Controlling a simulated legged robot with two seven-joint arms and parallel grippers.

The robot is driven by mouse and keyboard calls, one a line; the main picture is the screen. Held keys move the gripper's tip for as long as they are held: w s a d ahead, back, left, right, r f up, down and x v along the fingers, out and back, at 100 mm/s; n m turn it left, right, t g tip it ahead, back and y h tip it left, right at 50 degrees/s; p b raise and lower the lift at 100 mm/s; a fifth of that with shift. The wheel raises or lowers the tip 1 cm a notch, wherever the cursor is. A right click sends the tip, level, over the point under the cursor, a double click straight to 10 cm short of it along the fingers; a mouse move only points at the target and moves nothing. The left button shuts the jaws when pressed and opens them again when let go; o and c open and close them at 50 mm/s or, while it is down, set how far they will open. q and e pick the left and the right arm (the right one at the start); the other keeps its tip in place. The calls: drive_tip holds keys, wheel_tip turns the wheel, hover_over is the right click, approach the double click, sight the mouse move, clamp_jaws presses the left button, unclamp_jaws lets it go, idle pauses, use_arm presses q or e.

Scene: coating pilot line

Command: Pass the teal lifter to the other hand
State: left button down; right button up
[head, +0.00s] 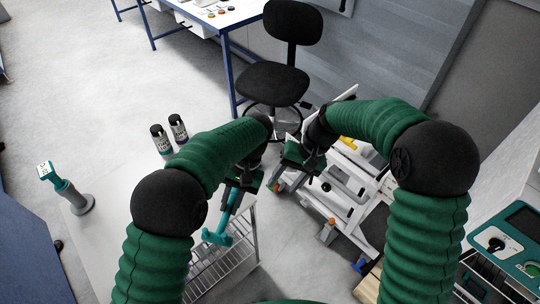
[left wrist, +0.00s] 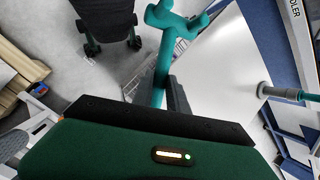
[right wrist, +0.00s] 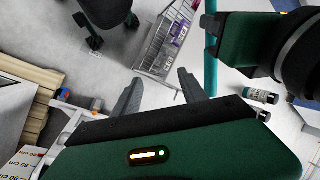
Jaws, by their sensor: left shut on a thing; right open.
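The teal lifter (head: 217,238) hangs below my left gripper (head: 234,192), with its forked end down in the head view. My left gripper is shut on its shaft. The lifter (left wrist: 162,52) also shows in the left wrist view, its shaft rising to a curved fork at the top. In the right wrist view its shaft (right wrist: 210,60) stands upright beside my left arm. My right gripper (head: 298,172) is to the right of the lifter, apart from it. Its two fingers (right wrist: 158,90) are spread and empty in the right wrist view.
A wire rack (head: 225,268) is below the lifter. A white cart (head: 345,190) stands below my right arm. A black chair (head: 273,84) is behind.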

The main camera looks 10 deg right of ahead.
use_arm(q)
drive_tip(key=shift+d, duration=0.25)
drive_tip(key=shift+s, duration=0.1)
use_arm(e)
drive_tip(key=w+a+r+y, duration=0.2)
drive_tip(key=w+r+y, duration=0.2)
drive_tip(key=w, duration=0.2)
use_arm(q)
drive_tip(key=shift+r, duration=0.1)
drive_tip(key=shift+a, duration=0.2)
use_arm(e)
drive_tip(key=x, duration=1.1)
drive_tip(key=shift+a, duration=0.55)
use_arm(q)
drive_tip(key=shift+d, duration=0.1)
